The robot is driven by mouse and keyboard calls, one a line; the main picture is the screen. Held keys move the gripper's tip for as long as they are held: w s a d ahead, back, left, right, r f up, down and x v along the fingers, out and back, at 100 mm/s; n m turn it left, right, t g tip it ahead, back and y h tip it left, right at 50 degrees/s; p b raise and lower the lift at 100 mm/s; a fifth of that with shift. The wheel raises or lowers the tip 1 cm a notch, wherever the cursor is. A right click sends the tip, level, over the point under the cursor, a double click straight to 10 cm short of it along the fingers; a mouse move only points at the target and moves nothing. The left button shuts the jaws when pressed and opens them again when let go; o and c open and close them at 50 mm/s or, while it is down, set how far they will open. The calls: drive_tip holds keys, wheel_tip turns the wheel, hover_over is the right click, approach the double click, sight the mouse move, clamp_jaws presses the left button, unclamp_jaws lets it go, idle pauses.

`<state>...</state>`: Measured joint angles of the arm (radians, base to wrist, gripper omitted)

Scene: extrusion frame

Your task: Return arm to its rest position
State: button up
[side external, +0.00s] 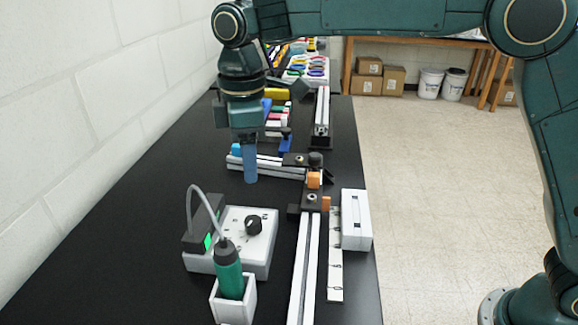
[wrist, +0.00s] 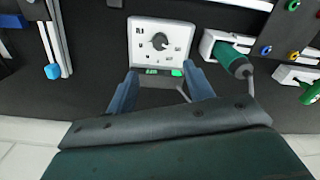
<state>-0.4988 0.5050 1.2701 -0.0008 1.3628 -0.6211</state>
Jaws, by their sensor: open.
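My gripper (side external: 250,165) hangs from my arm above the black table (side external: 130,215) in the side external view, near the left end of a crosswise aluminium extrusion (side external: 270,167). In the wrist view my gripper (wrist: 160,90) shows two blue fingers spread apart with nothing held between them. A white control box with a dial (wrist: 160,42) lies beyond the fingertips there. The same control box (side external: 262,225) stands on the table in the side external view, in front of and below my gripper.
A green-handled tool (side external: 228,270) stands in a white holder (side external: 235,305). A long extrusion (side external: 305,260) runs along the table's right part, beside a white box (side external: 356,220). Coloured parts (side external: 275,120) crowd the back. A wall (side external: 90,90) borders the left. Bare tabletop lies at left.

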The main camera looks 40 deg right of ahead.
drive_tip(key=s+d+r+m+t, duration=0.1)
drive_tip(key=s+d+r+m, duration=0.25)
drive_tip(key=s+d, duration=0.35)
drive_tip(key=s+d+r+m+t, duration=0.2)
drive_tip(key=s+d+r+m, duration=0.15)
drive_tip(key=d, duration=0.55)
drive_tip(key=s+d+f+m+t, duration=0.1)
drive_tip(key=s+d+f+m, duration=0.1)
drive_tip(key=s, duration=0.6)
drive_tip(key=s+d+f+m+t, duration=0.1)
drive_tip(key=s+d+f+m, duration=0.2)
drive_tip(key=s+d, duration=0.3)
drive_tip(key=s, duration=0.3)
drive_tip(key=shift+d+f+m+t, duration=0.3)
drive_tip(key=shift+d+f+m, duration=0.05)
drive_tip(key=shift+m, duration=0.05)
